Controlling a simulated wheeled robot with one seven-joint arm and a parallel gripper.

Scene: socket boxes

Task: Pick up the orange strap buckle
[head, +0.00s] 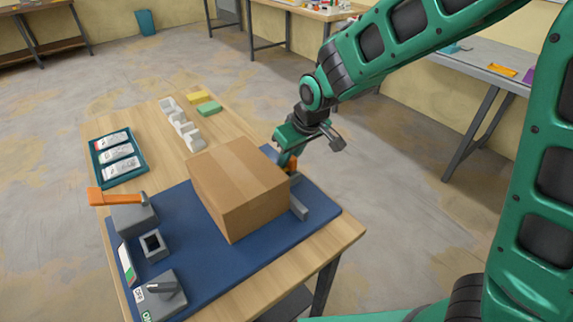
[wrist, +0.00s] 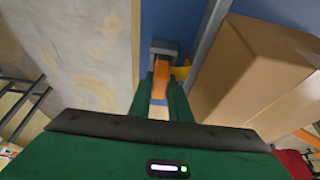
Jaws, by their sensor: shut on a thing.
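The orange strap buckle (wrist: 161,78) is between the two green fingers of my gripper (wrist: 160,98) in the wrist view. My gripper is shut on it, and the fingers hide part of it. I cannot tell whether the buckle is clear of the surface.
The cardboard box (head: 238,185) stands close beside my gripper on the blue mat (head: 290,230). A grey bar (head: 298,208) lies at the box's right.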

